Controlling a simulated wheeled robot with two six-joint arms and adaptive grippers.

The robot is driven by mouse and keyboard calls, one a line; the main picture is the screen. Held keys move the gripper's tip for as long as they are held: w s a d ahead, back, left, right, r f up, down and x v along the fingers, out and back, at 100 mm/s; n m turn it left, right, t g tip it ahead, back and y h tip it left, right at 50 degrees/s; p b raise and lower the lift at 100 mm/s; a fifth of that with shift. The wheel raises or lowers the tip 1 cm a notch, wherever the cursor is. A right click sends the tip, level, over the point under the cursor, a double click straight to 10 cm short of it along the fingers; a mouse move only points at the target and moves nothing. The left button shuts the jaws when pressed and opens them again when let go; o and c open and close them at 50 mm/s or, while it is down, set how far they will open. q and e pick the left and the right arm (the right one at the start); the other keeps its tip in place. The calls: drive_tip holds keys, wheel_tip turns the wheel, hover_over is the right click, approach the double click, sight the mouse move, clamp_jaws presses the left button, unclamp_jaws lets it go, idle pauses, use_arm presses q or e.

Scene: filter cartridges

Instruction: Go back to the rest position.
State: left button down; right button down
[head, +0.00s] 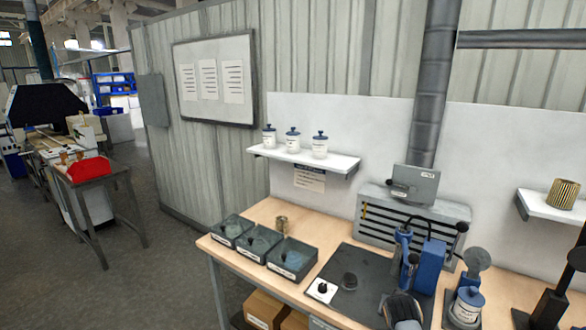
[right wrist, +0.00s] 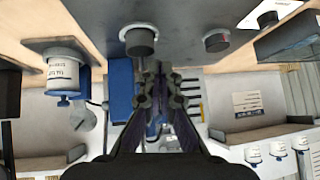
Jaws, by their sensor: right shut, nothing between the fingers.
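My right gripper (right wrist: 160,98) shows in the right wrist view with its dark fingers together and nothing between them. Behind the fingers is the bench area with a blue device (right wrist: 120,88), which also stands on the bench in the head view (head: 431,268). I cannot make out the right gripper for certain in the head view. My left gripper is in neither view.
Jars stand on a wall shelf (head: 300,157); a cartridge (head: 563,193) stands on the right shelf.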

drive_tip(key=s+a+f+n+g+y, duration=0.1)
drive_tip(key=s+n, duration=0.1)
drive_tip(key=s, duration=0.8)
drive_tip(key=s+a+f+n+g, duration=0.1)
drive_tip(key=s+f+n+g, duration=0.15)
drive_tip(key=s, duration=0.85)
drive_tip(key=s+a+n+g+y, duration=0.1)
drive_tip(key=s+a+n, duration=0.15)
drive_tip(key=s, duration=0.75)
drive_tip(key=s+d+f+g, duration=0.1)
drive_tip(key=d+f, duration=0.2)
drive_tip(key=f, duration=2.2)
drive_tip(key=s+d+f+g+b, duration=0.1)
drive_tip(key=s+f, duration=1.8)
drive_tip(key=shift+s+d+f, duration=0.2)
drive_tip(key=shift+s+d, duration=0.1)
drive_tip(key=shift+d, duration=0.05)
